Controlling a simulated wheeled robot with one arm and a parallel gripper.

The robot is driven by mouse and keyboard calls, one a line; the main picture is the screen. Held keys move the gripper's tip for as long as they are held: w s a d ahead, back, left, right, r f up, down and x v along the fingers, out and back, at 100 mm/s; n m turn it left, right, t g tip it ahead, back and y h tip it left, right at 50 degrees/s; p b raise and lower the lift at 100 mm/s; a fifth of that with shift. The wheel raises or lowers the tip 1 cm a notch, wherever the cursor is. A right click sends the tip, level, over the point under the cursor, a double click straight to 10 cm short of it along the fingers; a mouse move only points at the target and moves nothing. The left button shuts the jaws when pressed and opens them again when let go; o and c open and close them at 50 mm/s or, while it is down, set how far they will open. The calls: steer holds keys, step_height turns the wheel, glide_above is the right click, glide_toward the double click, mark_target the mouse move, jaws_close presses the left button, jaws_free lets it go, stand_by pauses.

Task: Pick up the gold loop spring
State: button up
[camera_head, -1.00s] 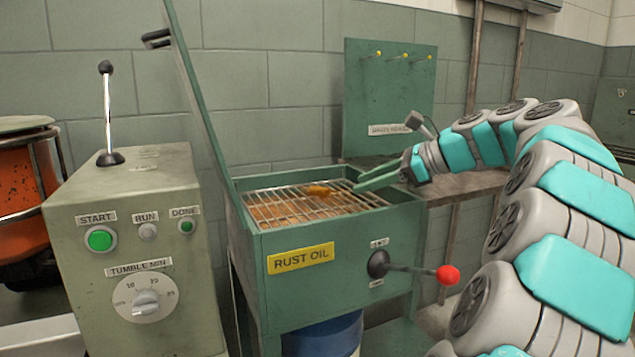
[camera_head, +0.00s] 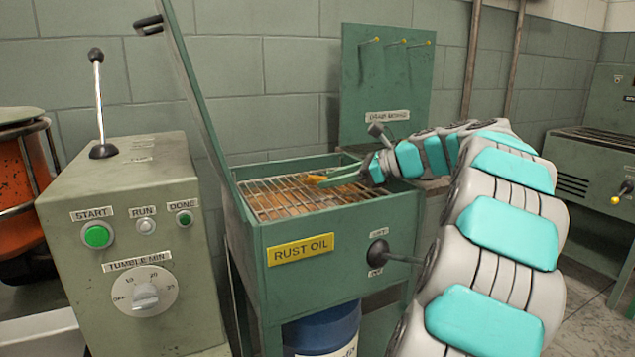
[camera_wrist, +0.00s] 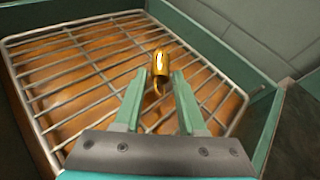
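The gold loop spring (camera_wrist: 160,66) lies on the wire rack (camera_wrist: 70,62) of the rust oil tank, with a hook end pointing toward my gripper in the wrist view. In the head view the spring (camera_head: 315,179) shows as a small orange-gold piece at the fingertips. My gripper (camera_wrist: 158,78) is open, its two green fingers on either side of the spring's near end. A gap shows between the spring and the left finger; the right fingertip is very close to it, and I cannot tell whether they touch.
The green rust oil tank (camera_head: 330,276) has raised walls around the rack and an upright lid at its left. A drain board with pegs (camera_head: 385,85) stands behind. A control box (camera_head: 150,230) with a lever is at left. A blue drum (camera_head: 322,335) sits below.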

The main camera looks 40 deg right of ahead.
steer(key=shift+c, duration=0.2)
jaws_close()
stand_by(1.3)
